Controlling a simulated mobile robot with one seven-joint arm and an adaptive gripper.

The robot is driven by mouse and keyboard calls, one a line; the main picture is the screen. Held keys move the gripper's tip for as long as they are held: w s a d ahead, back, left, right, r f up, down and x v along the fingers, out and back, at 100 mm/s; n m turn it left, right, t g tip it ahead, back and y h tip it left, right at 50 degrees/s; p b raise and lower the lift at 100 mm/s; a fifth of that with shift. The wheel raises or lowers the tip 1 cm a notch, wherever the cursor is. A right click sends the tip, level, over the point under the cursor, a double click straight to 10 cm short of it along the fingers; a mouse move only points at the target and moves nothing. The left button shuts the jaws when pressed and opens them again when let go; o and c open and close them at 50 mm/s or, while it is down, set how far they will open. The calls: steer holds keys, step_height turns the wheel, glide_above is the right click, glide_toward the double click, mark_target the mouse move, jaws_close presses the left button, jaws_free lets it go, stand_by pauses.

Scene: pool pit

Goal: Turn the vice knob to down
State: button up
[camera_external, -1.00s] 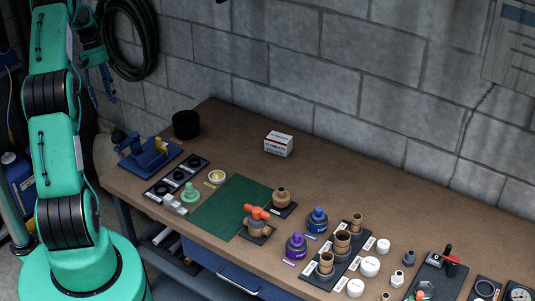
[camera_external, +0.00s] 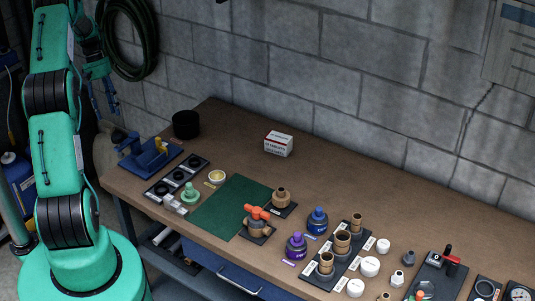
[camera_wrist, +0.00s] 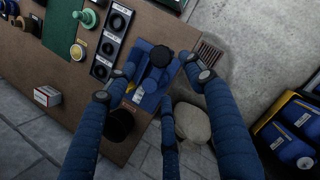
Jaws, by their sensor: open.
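The blue vice (camera_external: 148,157) stands at the left end of the workbench, with a yellow part on it. Its round black knob shows in the wrist view (camera_wrist: 160,56), above the blue vice body (camera_wrist: 152,80). My gripper (camera_external: 104,96) is in the air left of the vice in the external view, with its blue fingers pointing down. In the wrist view my gripper (camera_wrist: 160,68) is open, its fingers spread on either side of the vice and a third finger below. I cannot tell the knob's turn position.
A black cylinder (camera_external: 186,124) stands close behind the vice. A black panel with round dials (camera_external: 177,178) lies in front of it. A white box (camera_external: 278,144), a green mat (camera_external: 231,206) and several bottles and fittings stand farther right. The block wall is behind the bench.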

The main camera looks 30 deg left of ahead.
mark_target(117, 136)
steer(key=x, duration=0.9)
steer(key=shift+d, duration=0.1)
